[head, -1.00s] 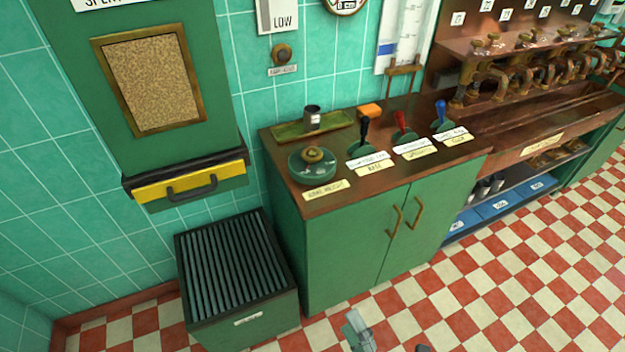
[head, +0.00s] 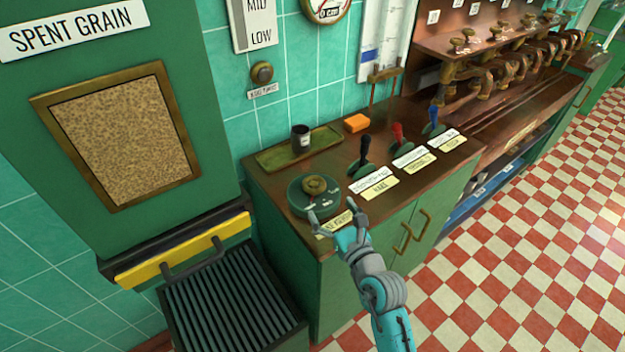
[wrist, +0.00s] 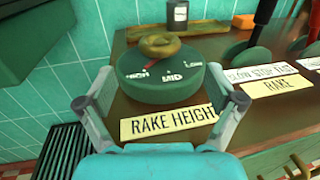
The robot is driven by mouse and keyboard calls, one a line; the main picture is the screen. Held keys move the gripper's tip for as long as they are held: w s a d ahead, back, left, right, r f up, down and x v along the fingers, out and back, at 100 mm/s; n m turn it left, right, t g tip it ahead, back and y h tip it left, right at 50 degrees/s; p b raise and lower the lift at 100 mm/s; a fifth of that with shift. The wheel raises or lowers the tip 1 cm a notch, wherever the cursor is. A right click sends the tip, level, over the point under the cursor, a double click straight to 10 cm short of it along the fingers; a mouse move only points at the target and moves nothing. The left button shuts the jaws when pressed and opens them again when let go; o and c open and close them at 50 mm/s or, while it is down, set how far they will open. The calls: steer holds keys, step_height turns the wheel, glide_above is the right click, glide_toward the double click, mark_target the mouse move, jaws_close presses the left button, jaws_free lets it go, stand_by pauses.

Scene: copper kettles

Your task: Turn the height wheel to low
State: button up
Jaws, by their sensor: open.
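The height wheel (head: 312,198) is a round dark green dial with a brass knob on top, at the counter's front left corner. In the wrist view the wheel (wrist: 165,88) shows HIGH, MID and LOW markings, with a red pointer (wrist: 124,68) near HIGH. A cream RAKE HEIGHT label (wrist: 168,123) lies in front of it. My gripper (head: 337,211) is open and empty, its fingers spread at the near side of the wheel. In the wrist view the fingers lie left and right of the label; I cannot tell whether they touch anything.
Black, red and blue levers (head: 366,152) stand to the right of the wheel. A green tray (head: 270,158) with a dark cup (head: 300,138) and an orange block (head: 357,123) are behind it. A slatted bin (head: 230,305) and the spent grain unit (head: 195,240) are at left.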

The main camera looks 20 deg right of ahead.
mark_target(314, 183)
steer(key=w, duration=0.6)
steer(key=w+a, duration=0.1)
steer(key=w, duration=0.3)
steer(key=shift+a, duration=0.1)
steer(key=c, duration=1.2)
